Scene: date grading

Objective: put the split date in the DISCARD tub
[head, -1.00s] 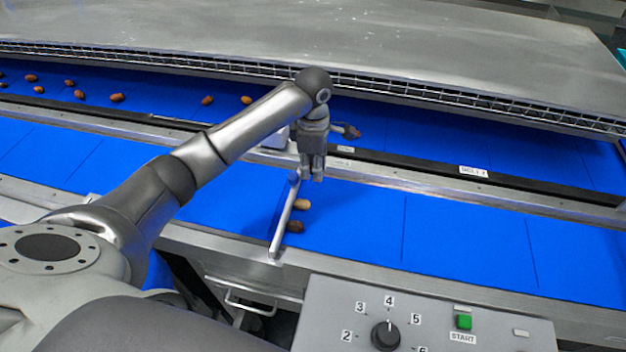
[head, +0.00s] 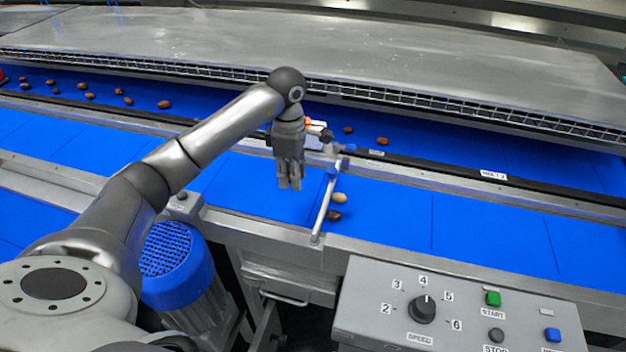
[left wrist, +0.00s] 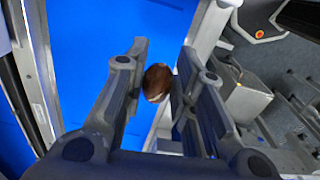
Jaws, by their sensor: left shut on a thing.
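My left gripper (head: 289,185) is above the near blue belt, to the left of the pale diverter bar. In the left wrist view, the left gripper (left wrist: 157,88) is shut on a brown date (left wrist: 157,80) held between its fingertips. The date has a paler patch low on its side; I cannot tell a split clearly. The held date is hidden in the head view. No DISCARD tub can be made out in either view. My right gripper is not in view.
The diverter bar (head: 323,206) stands across the near belt (head: 470,222), with a light date (head: 340,198) and a dark date (head: 334,216) on its right. Several dates lie on the back belt. A control panel (head: 455,300) and blue motor (head: 170,255) are in front.

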